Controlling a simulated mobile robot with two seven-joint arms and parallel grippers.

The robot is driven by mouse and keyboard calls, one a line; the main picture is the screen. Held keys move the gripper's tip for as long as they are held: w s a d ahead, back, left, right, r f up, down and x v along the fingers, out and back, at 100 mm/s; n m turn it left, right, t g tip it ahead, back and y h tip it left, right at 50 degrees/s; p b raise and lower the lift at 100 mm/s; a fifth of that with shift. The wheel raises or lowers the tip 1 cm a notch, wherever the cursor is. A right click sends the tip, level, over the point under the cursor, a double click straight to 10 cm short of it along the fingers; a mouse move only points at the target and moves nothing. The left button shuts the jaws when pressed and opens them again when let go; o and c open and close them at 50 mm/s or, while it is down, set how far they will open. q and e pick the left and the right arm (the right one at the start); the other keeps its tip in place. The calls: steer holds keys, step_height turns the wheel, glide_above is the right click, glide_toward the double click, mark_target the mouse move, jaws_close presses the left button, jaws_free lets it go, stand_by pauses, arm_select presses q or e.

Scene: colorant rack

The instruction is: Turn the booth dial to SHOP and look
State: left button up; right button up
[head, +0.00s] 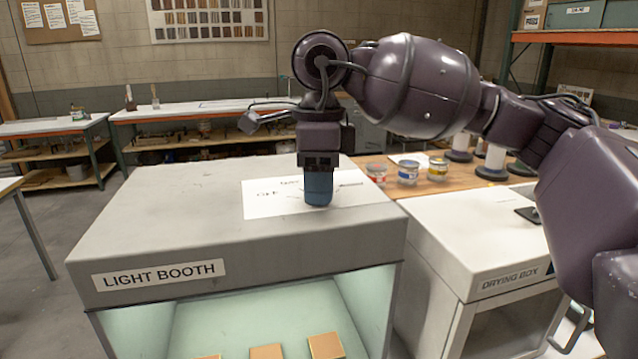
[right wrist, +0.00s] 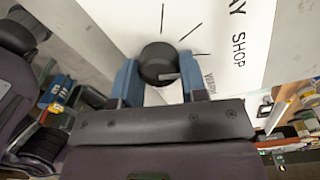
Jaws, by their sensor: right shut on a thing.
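The light booth (head: 165,215) is a grey box, with a white dial card (head: 262,205) on its top. In the right wrist view the dial (right wrist: 158,60) is a round black knob on this card. Tick marks fan around it, and the words SHOP and WARM show, plus a cut-off word ending in AY. My right gripper (head: 318,190) points straight down at the card, its blue fingers shut on the dial from both sides. In the head view the gripper hides the dial. My left gripper is not in view.
Inside the lit booth several tan sample blocks (head: 325,345) show at the bottom. A white drying box (head: 480,240) stands right of the booth. Small paint cans (head: 408,172) stand on a wooden bench behind it. Floor at left is clear.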

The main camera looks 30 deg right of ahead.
steer(key=shift+r, duration=0.1)
stand_by(0.3)
steer(key=o, duration=0.9)
step_height(320, 180, up, 11)
steer(key=shift+w+f, duration=0.15)
stand_by(0.4)
